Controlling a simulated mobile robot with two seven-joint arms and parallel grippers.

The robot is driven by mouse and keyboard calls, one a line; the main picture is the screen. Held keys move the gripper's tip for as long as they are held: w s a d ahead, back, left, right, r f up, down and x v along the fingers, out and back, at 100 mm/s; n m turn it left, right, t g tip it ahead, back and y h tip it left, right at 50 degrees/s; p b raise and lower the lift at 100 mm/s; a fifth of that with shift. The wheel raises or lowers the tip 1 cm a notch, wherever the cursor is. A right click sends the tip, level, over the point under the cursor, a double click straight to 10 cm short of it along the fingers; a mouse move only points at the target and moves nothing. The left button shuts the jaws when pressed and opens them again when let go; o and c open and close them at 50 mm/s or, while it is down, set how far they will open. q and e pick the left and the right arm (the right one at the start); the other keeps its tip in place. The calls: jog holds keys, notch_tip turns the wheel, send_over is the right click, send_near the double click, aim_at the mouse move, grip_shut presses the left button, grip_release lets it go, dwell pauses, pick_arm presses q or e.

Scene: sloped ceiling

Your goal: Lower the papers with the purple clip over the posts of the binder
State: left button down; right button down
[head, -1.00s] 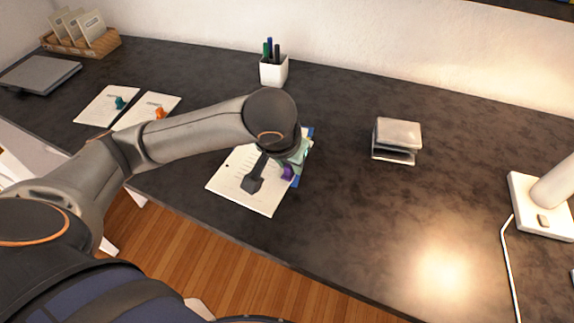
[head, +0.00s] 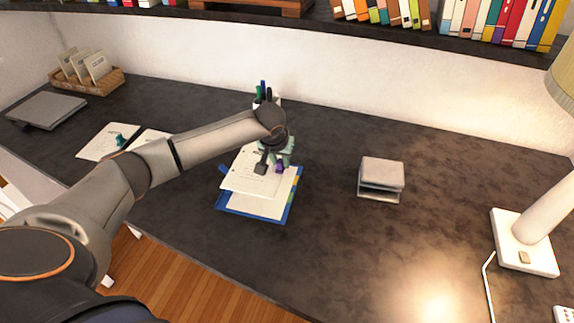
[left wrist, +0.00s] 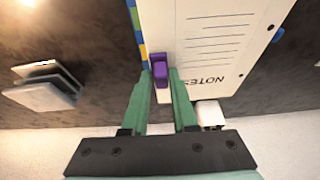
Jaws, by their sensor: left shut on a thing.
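My left gripper (head: 276,160) is shut on the purple clip (head: 279,169) at the papers' right edge. The papers (head: 242,182) are white with printed lines and are held over the far part of the blue binder (head: 253,217). The near part of the binder, with white sheets and coloured tabs, shows uncovered. In the left wrist view the purple clip (left wrist: 162,75) sits between the green fingers, and the papers (left wrist: 205,50), headed NOTES, have punched holes along one edge. The binder's posts are hidden, and I cannot tell the papers' height above it. My right gripper is not in view.
A pen cup (head: 267,103) stands just behind the gripper. Sheets with a teal clip (head: 121,141) lie left, partly behind my arm.

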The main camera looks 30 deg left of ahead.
pick_arm(q)
jog(key=shift+w+a, duration=0.1)
jog(key=shift+w, duration=0.05)
dwell(0.3)
jog(key=shift+f, duration=0.1)
jog(key=b, duration=0.2)
send_over(282, 186)
jog(key=s, duration=0.2)
jog(key=shift+w+d+f, duration=0.1)
jog(key=shift+d+f, duration=0.1)
jog(key=shift+f, duration=1.3)
jog(key=shift+d+f, duration=0.2)
jog(key=shift+f, duration=1.3)
jog(key=shift+f+b, duration=0.35)
jog(key=shift+f, duration=0.8)
jog(key=c, duration=0.6)
grip_release()
